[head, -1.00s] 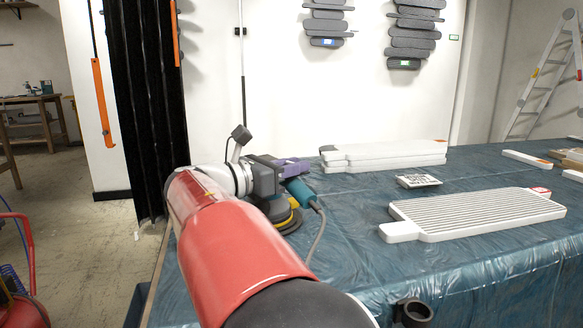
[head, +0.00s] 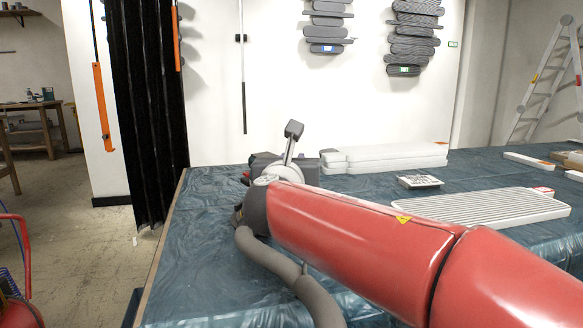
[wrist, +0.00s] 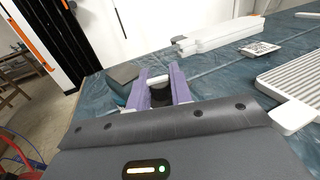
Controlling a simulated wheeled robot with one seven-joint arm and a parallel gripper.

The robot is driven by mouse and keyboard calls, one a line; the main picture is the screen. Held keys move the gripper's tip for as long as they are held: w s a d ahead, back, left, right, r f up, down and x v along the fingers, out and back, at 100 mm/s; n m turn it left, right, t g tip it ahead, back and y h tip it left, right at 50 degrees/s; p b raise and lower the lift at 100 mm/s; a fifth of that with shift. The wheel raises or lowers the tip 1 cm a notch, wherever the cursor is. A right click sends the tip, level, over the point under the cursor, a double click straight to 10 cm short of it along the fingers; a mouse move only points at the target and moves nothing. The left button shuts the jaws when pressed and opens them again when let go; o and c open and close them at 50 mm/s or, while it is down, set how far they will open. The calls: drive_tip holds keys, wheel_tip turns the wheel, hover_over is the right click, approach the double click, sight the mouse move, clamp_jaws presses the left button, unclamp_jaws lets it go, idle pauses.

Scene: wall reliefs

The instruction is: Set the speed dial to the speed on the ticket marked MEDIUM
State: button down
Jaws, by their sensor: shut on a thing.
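My gripper shows in the wrist view with two purple fingers (wrist: 162,90). They are shut on a small dark part (wrist: 161,96), which I take for the speed dial; its markings are not readable. A white piece (wrist: 157,78) shows between the fingers, further out. A bit of teal (wrist: 120,101), seemingly the sander's body, shows beside the left finger, near a dark grey block (wrist: 122,76). In the head view my red arm hides the fingers and most of the sander. No ticket marked MEDIUM can be read.
The table has a blue plastic cover (head: 205,290). White slabs (head: 385,158), a black-patterned white card (head: 418,181) and a ribbed white panel (head: 480,207) lie on it. Grey stacked reliefs (head: 411,35) with small coloured labels hang on the wall. A ladder (head: 545,75) stands right.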

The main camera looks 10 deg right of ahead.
drive_tip(key=shift+n+t+y, duration=0.3)
drive_tip(key=shift+n+y, duration=0.2)
drive_tip(key=shift+y, duration=0.2)
drive_tip(key=c, duration=1.3)
unclamp_jaws()
drive_tip(key=v, duration=0.7)
drive_tip(key=shift+s, duration=0.4)
drive_tip(key=shift+a, duration=0.15)
